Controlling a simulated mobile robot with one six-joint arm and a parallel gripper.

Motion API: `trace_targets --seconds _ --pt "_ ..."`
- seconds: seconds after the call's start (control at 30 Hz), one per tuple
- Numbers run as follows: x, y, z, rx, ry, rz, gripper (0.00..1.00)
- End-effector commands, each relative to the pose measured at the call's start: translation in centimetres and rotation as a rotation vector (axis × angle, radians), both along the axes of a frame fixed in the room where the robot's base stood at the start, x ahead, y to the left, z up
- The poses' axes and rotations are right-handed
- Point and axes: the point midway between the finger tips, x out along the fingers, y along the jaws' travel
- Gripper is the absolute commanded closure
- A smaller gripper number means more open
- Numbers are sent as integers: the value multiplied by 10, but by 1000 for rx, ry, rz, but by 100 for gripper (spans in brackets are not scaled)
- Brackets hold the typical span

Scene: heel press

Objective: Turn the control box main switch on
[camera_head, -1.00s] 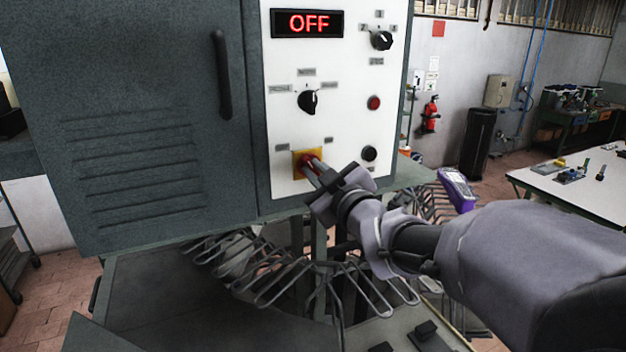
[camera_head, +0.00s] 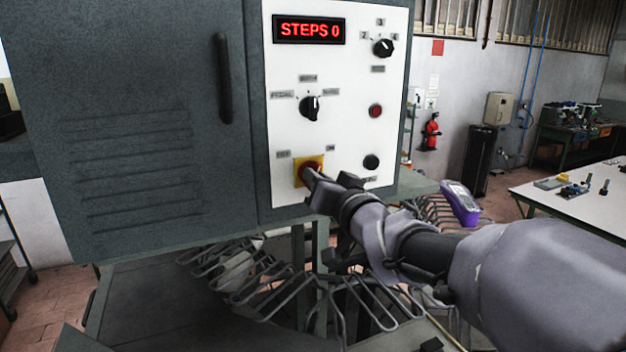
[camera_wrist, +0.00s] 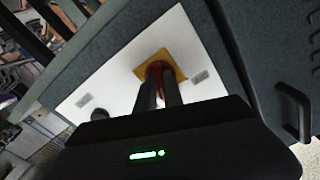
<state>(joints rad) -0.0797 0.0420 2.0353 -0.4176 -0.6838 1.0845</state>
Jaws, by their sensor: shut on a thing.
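The control box (camera_head: 140,110) has a white panel with a display (camera_head: 309,30) that reads "STEPS 0" in red. The main switch is a red knob on a yellow square plate (camera_head: 299,176) at the panel's lower left. My gripper (camera_head: 312,176) is at the switch, its fingers shut on the red knob. In the wrist view the two fingers (camera_wrist: 158,92) reach to the red knob (camera_wrist: 156,70) in front of the yellow plate (camera_wrist: 177,62). The fingers hide part of the knob.
The panel also carries a black selector (camera_head: 311,107), an upper black selector (camera_head: 383,47), a red button (camera_head: 376,111) and a black button (camera_head: 371,162). A purple device (camera_head: 459,203) is at the right.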

Motion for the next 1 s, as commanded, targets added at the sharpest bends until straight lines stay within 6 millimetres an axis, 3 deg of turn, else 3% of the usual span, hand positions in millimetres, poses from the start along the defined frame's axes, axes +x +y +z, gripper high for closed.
trace_targets --seconds 0.5,1.0 --pt "0 1 2 306 124 2 100" --pt "0 1 3 374 152 3 100"
